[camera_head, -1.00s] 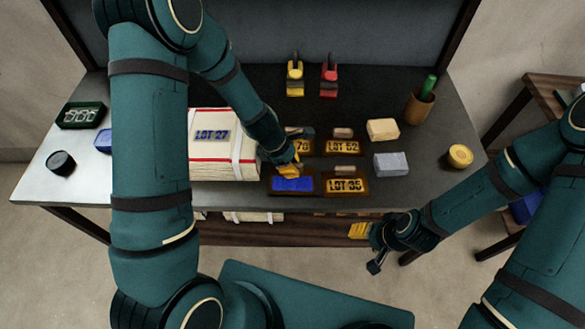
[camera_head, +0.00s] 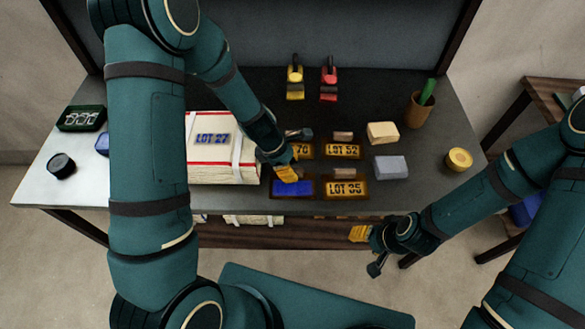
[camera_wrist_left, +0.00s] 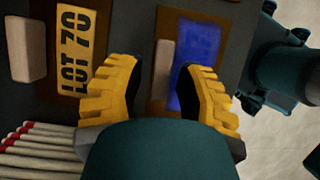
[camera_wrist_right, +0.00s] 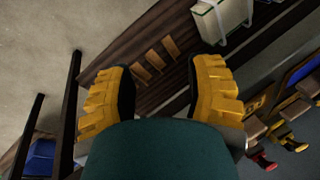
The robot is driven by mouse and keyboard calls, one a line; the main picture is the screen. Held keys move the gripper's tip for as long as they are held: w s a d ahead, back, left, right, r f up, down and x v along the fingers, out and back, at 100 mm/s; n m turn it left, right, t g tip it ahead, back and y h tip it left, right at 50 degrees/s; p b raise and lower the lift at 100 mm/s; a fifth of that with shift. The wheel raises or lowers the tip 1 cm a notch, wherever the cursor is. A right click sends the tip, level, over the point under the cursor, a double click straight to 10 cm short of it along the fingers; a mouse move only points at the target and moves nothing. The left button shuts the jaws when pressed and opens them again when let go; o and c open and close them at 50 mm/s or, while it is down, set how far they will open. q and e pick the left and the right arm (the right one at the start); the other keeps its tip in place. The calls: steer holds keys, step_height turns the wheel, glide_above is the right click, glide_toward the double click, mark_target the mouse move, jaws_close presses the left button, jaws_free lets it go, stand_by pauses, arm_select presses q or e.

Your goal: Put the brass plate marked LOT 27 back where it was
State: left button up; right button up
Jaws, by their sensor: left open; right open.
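No brass plate reading LOT 27 can be made out; blue LOT 27 lettering shows on the wrapped bundle (camera_head: 213,139). A blue-faced plate (camera_head: 292,188) lies in a brown holder at the table's front, its lettering not readable; it also shows in the left wrist view (camera_wrist_left: 197,65) beside a wooden grip (camera_wrist_left: 163,68). My left gripper (camera_head: 285,165) is open just above this holder, with the wooden grip between its fingers in the left wrist view. Brass plates LOT 70 (camera_wrist_left: 76,50), LOT 52 (camera_head: 343,151) and LOT 35 (camera_head: 345,188) lie around it. My right gripper (camera_head: 366,250) is open and empty before the table.
A yellow stamp (camera_head: 295,80) and a red stamp (camera_head: 329,80) stand at the back. A cream block (camera_head: 383,132), a grey block (camera_head: 391,166), a cup (camera_head: 419,107) and a yellow roll (camera_head: 459,160) are at right. A lower shelf (camera_wrist_right: 125,45) holds wooden blocks (camera_wrist_right: 155,60).

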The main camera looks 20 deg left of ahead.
arm_select(q)
steer(key=p+v, duration=0.3)
steer(key=v, duration=0.7)
steer(key=shift+a+r, duration=0.2)
steer(key=shift+r, duration=0.1)
arm_select(e)
steer(key=r, duration=0.2)
steer(key=w+r, duration=0.1)
steer(key=shift+w+d+r+t, duration=0.1)
steer(key=shift+d+r+t, duration=0.05)
steer(key=shift+r+t, duration=0.2)
arm_select(q)
steer(key=shift+s+f, duration=0.1)
steer(key=shift+s, duration=0.15)
